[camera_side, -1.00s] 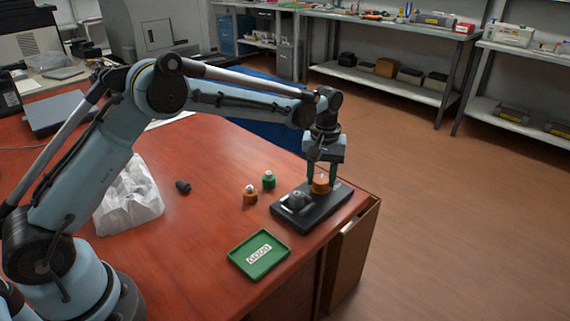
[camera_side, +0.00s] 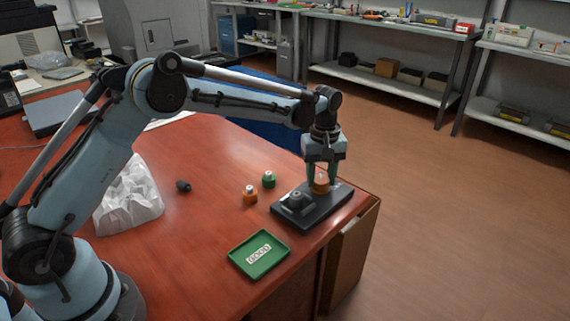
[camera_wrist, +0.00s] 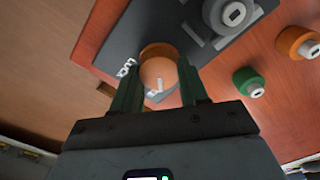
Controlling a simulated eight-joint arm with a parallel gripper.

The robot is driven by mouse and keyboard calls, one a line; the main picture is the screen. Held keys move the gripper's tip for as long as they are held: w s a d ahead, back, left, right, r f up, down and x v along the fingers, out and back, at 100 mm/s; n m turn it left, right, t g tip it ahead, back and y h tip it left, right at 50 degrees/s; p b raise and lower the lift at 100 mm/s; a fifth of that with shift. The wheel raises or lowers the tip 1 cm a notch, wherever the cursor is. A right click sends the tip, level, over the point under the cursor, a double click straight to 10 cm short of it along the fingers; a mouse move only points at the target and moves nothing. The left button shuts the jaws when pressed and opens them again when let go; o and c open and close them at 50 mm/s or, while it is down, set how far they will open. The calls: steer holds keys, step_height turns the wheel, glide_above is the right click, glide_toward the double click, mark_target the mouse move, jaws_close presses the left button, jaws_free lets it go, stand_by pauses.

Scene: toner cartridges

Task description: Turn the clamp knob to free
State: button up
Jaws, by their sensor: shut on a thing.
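The clamp knob (camera_side: 320,183) is an orange round knob with a pale pointer mark. It stands at the far right part of a dark base plate (camera_side: 327,205). It also shows in the wrist view (camera_wrist: 158,73), with a white label partly visible beside it on the plate. My gripper (camera_side: 324,178) points down over the plate and is shut on the knob, one green finger on each side. In the wrist view my gripper (camera_wrist: 158,90) has the knob between its fingers. A grey round part (camera_side: 295,199) sits on the plate's left half.
An orange cartridge (camera_side: 250,194) and a green cartridge (camera_side: 269,180) stand left of the plate. A green tray (camera_side: 259,255) marked GOOD lies in front. A small dark part (camera_side: 183,186) and a white crumpled thing (camera_side: 130,195) lie farther left. The table's right edge is close to the plate.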

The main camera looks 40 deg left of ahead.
mark_target(321, 178)
steer(key=o, duration=1.1)
steer(key=shift+c, duration=0.2)
steer(key=shift+r, duration=0.1)
step_height(321, 178, up, 12)
